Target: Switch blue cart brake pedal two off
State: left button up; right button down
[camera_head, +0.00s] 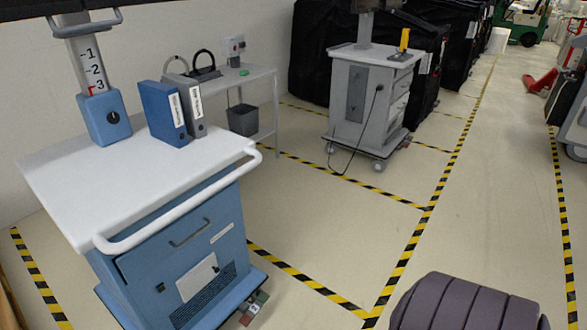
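The blue cart (190,245) stands at the left, with a white top and a white rail handle (180,210). Several small brake pedals (254,309) stick out low at its right front corner, near the floor. Green, reddish and pale patches show on them. They are too small to tell which is pedal two or whether it is pressed. Neither of my grippers is in view.
Binders (165,113) stand on the blue cart. A grey cart (360,105) with a cable and a side table (262,72) stand behind. Yellow-black tape (310,283) marks the floor. A dark ribbed shape (465,305) fills the bottom right. The floor right of the pedals is clear.

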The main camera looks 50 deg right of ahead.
aim_at(254, 309)
jog(key=z, duration=1.15)
